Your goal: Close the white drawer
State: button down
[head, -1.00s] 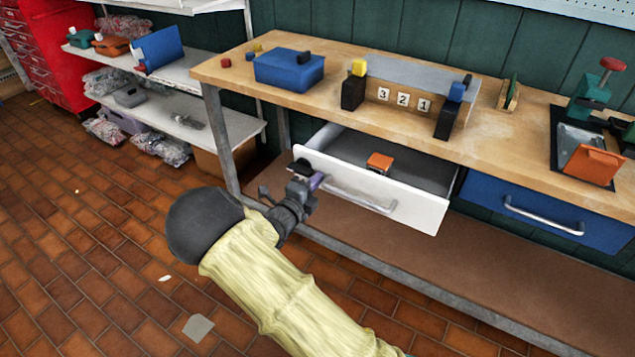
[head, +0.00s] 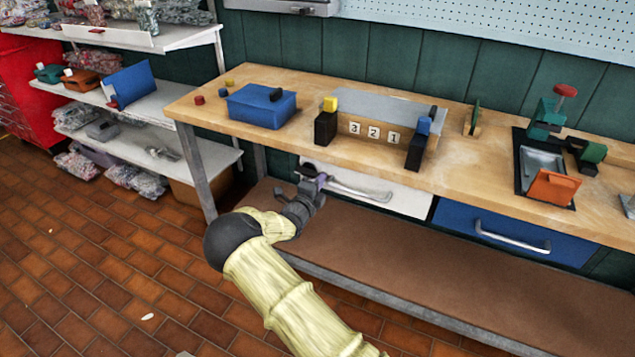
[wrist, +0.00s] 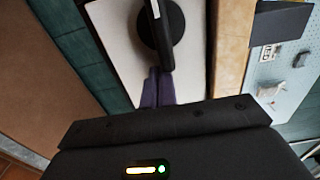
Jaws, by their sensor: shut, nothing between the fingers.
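The white drawer (head: 407,200) sits under the workbench top with its front about level with the blue drawer beside it. Its inside is no longer visible in the head view. Its silver bar handle (head: 355,190) runs across the front. My gripper (head: 318,178) is shut and empty at the left part of the white front, close to the handle's left end. In the wrist view the purple fingertips (wrist: 158,88) lie together against or just before the white front (wrist: 118,45). I cannot tell whether they touch it.
The workbench top (head: 290,135) overhangs the drawers and carries a blue box (head: 262,106), number tiles and a vise. The blue drawer (head: 515,233) is shut to the right. A brown lower shelf (head: 400,262) lies below. Tiled floor is open at the left.

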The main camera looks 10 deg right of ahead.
jog(key=shift+w+d+r, duration=0.2)
jog(key=shift+d+r, duration=0.05)
jog(key=shift+r, duration=0.15)
jog(key=p+v, duration=0.3)
jog(key=v, duration=1.1)
jog(key=shift+a+f, duration=0.3)
jog(key=shift+f, duration=0.15)
jog(key=shift+s, duration=0.15)
